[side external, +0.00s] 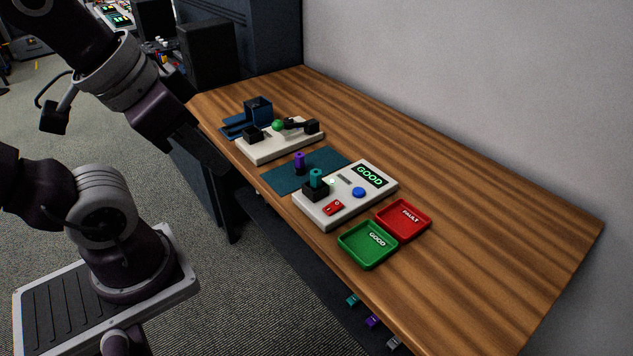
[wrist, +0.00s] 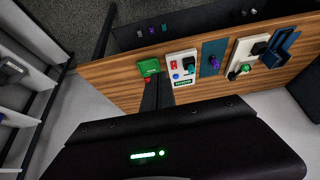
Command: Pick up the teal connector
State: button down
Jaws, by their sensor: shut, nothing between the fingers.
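A teal connector (side external: 316,176) stands upright in the black socket of the white tester (side external: 338,210), whose screen reads GOOD. In the wrist view the connector (wrist: 189,69) shows small on the tester (wrist: 173,58). Another teal connector (side external: 351,300) is below the table's front edge, beside a purple one (side external: 372,320) and a grey one (side external: 393,343). My gripper (side external: 222,168) hangs to the left of the table's front edge, away from the connectors. Its fingers (wrist: 157,90) are shut and empty.
A purple connector (side external: 299,161) stands on the teal mat (side external: 325,160). A white fixture (side external: 280,148) with a green knob and a blue holder (side external: 258,110) are farther back. Green (side external: 367,258) and red (side external: 404,232) trays lie in front. The table's right side is clear.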

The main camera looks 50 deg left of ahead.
jog(key=c, duration=1.1)
grip_release()
jog(key=n+g, duration=0.2)
jog(key=g, duration=0.4)
send_over(316, 172)
notch_tip(316, 172, down, 14)
jog(key=shift+w+a+f, duration=0.1)
jog(key=shift+w+f, duration=0.05)
jog(key=shift+f, duration=0.05)
notch_tip(316, 172, down, 7)
jog(key=shift+f, duration=0.1)
